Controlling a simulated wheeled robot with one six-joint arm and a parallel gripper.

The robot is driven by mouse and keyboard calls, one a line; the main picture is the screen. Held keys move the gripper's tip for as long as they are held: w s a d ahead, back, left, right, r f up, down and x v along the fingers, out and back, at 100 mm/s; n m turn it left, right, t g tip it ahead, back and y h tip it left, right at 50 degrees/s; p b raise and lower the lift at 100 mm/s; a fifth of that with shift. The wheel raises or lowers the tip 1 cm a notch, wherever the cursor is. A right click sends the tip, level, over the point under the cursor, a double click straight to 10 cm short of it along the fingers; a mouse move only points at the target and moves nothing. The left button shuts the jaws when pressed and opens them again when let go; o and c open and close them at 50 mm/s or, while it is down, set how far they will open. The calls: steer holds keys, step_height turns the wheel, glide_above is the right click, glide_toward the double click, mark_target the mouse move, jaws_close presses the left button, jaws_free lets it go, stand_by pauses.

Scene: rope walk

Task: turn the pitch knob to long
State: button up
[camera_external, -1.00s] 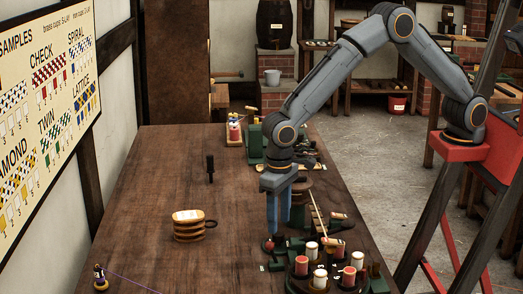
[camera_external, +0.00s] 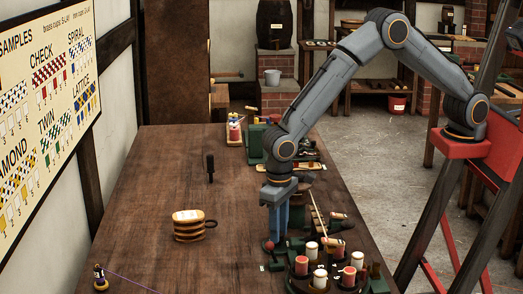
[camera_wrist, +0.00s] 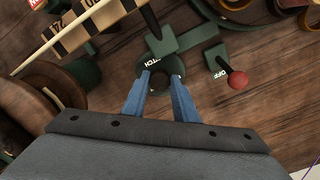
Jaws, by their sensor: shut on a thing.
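The pitch knob (camera_wrist: 162,68) is a dark round knob on a green base, with part of the white lettering "PITCH" showing beside it in the wrist view. My gripper (camera_wrist: 161,78) has its two blue fingers on either side of the knob and is shut on it. In the external view my gripper (camera_external: 277,238) points straight down at the near side of the bench machine, and the knob is hidden there. The word "LONG" cannot be read, so I cannot tell the knob's setting.
A red-balled lever (camera_wrist: 238,80) marked "OFF" stands close to the right of the knob. Red and white spools (camera_external: 320,275) stand on the machine at the front.

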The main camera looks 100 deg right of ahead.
steer(key=n+b, duration=0.1)
steer(key=n, duration=0.3)
steer(key=n+b, duration=0.1)
steer(key=n, duration=0.3)
steer(key=shift+n, duration=0.3)
steer(key=shift+r, duration=0.1)
stand_by(0.5)
steer(key=o, duration=1.1)
steer(key=shift+c, duration=0.2)
steer(key=shift+r+b, duration=0.95)
steer(key=shift+r, duration=2.95)
